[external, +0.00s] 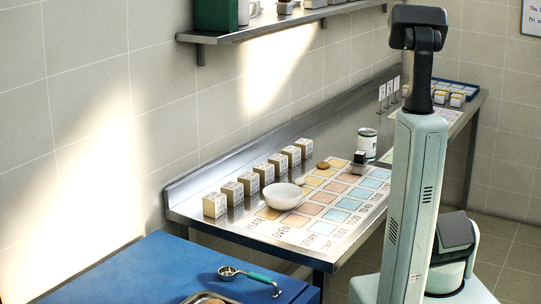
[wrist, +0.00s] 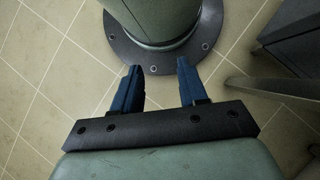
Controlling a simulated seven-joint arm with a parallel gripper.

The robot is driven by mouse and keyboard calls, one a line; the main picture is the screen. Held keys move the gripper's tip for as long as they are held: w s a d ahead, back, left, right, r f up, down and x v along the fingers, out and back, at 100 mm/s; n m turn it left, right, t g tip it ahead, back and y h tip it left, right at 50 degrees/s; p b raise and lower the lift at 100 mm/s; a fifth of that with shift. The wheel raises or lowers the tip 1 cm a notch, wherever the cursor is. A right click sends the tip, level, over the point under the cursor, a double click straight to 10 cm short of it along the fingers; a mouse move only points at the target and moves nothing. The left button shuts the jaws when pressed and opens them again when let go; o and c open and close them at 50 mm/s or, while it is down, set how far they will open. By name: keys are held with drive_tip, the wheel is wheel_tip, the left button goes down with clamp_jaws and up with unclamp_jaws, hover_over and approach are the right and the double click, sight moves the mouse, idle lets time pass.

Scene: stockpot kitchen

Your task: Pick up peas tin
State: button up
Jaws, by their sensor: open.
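A tin with a white label (external: 367,143) stands upright on the steel counter, near the back and right of the middle in the external view. Its lettering is too small to read, so I cannot tell for sure that it is the peas tin. My gripper (wrist: 159,66) is open and empty in the wrist view, with two blue fingers apart above the tiled floor and my base. It is well away from the tin, and no tin shows in the wrist view. In the external view the gripper's fingers cannot be made out.
A white bowl (external: 283,196) stands on a coloured grid mat (external: 322,197). Several beige boxes (external: 249,183) line the counter's back. A small dark-topped block (external: 359,160) is close to the tin. A blue tray (external: 462,87) is at the far end. A ladle (external: 252,276) lies on the blue surface.

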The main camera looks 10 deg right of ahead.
drive_tip(key=o, duration=1.1)
